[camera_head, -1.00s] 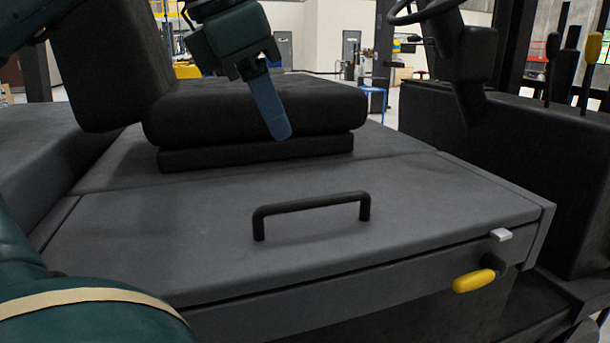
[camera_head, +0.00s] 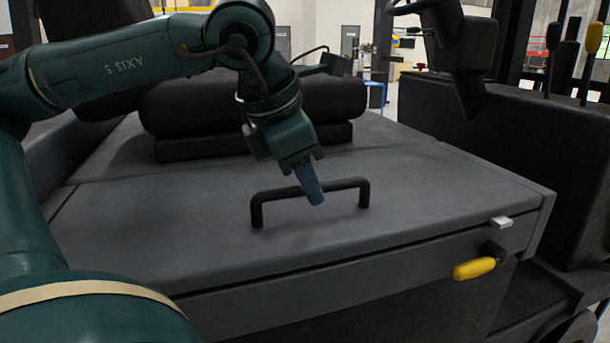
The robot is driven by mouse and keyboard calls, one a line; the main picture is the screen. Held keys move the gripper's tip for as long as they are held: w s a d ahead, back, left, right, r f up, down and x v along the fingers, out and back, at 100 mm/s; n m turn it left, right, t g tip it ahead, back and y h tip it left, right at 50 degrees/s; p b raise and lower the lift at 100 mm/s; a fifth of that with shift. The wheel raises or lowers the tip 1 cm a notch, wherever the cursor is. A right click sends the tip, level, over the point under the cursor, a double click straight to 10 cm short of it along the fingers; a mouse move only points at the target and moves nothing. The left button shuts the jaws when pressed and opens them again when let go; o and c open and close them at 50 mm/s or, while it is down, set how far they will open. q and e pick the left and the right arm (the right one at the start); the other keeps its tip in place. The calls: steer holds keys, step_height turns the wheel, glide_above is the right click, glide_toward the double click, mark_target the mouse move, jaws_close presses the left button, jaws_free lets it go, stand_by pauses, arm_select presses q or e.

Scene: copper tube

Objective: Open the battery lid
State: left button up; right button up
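The dark grey battery lid (camera_head: 200,240) lies flat and closed in front of the black seat. A black bar handle (camera_head: 262,197) stands on top of it. My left gripper (camera_head: 315,200) reaches down from above, with its blue fingers at the middle of the handle bar and overlapping it in the picture. I cannot tell whether the fingers touch the bar, or whether they are open or shut, because they are seen edge-on as one shape. My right gripper is not in view.
The black seat (camera_head: 250,105) stands behind the handle. A yellow-gripped lever (camera_head: 473,268) and a small silver latch (camera_head: 502,222) are at the lid's front right edge. The steering column (camera_head: 462,55) and a black side console (camera_head: 510,140) are at the right.

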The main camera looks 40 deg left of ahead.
arm_select(q)
steer(key=shift+c, duration=0.3)
jaws_close()
stand_by(0.3)
